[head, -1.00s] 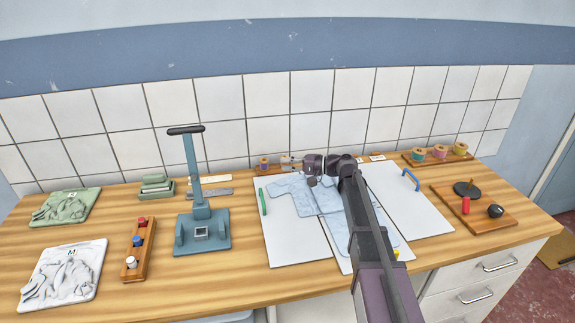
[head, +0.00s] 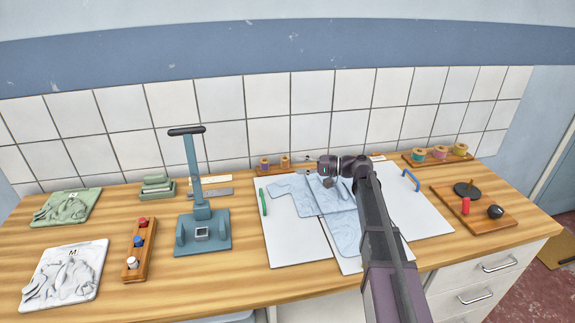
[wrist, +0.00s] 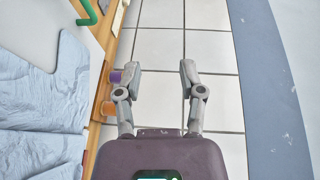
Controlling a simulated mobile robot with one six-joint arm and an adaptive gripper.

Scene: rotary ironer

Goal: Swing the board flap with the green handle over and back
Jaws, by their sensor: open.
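The board flap with the green handle is the left white panel (head: 292,242) of the folding board on the counter. It lies flat. Its green bar handle (head: 263,202) stands at its left edge and also shows in the wrist view (wrist: 74,14) at the top left. A light blue shirt (head: 292,187) lies spread over the board, partly hidden by my arm. My gripper (wrist: 158,67) is open and empty. It is above the back of the board, to the right of the green handle and apart from it. Its fingers are hard to make out in the head view.
The right flap (head: 423,213) has a blue handle (head: 410,180). A blue-grey press (head: 202,232) with a tall lever stands left of the board. Thread spools (head: 264,163) sit behind the board near the tiled wall. A wooden board with a red piece (head: 466,206) lies at the right.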

